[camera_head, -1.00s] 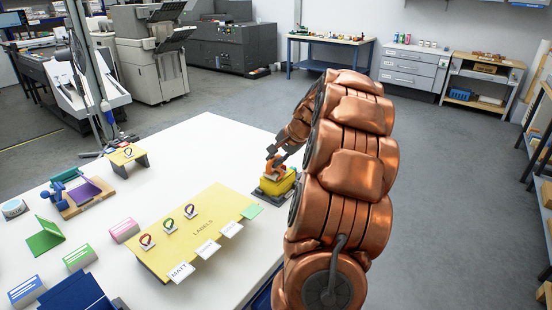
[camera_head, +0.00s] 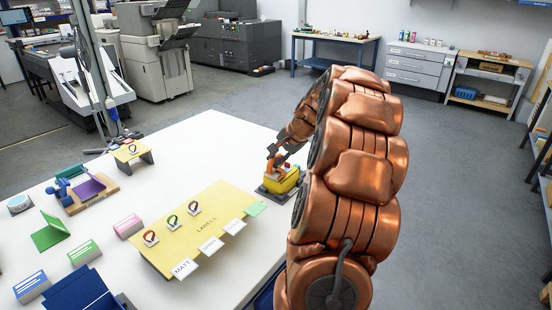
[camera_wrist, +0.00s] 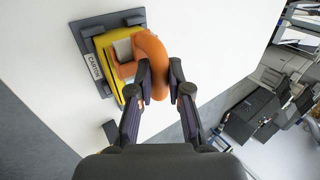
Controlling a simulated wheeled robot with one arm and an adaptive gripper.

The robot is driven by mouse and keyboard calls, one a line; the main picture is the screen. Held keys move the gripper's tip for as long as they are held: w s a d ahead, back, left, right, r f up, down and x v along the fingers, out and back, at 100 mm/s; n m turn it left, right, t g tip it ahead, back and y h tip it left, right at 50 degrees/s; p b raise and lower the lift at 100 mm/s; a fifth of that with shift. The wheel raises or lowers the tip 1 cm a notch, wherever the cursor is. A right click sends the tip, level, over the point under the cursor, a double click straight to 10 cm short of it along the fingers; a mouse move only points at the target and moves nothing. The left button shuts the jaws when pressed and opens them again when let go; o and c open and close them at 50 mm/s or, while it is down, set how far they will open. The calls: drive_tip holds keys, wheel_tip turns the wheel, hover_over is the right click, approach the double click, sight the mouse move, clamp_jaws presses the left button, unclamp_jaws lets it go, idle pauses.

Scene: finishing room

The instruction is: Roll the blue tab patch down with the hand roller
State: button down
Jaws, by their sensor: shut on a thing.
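My gripper (camera_head: 281,157) is at the right edge of the white table. In the wrist view my gripper (camera_wrist: 160,82) is shut on a curved orange handle (camera_wrist: 151,48). The handle belongs to a yellow thing (camera_wrist: 112,40) with a pale part beside it, on a dark base (camera_wrist: 88,22) with a lettered plate. In the head view the yellow thing (camera_head: 286,184) sits at that edge. I cannot tell whether it is lifted from its base. No hand roller shows clearly: a blue object (camera_head: 61,188) stands on a wooden board at the left. I cannot make out a blue tab patch.
The white table (camera_head: 205,145) has free room in its middle. A yellow labels board (camera_head: 215,247) with several small loops and white tags lies in front. A small stand (camera_head: 132,151), a green folded card (camera_head: 50,232) and a dark blue item (camera_head: 85,293) are left.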

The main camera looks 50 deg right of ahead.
drive_tip(key=shift+r+p, duration=1.45)
drive_tip(key=shift+r, duration=2)
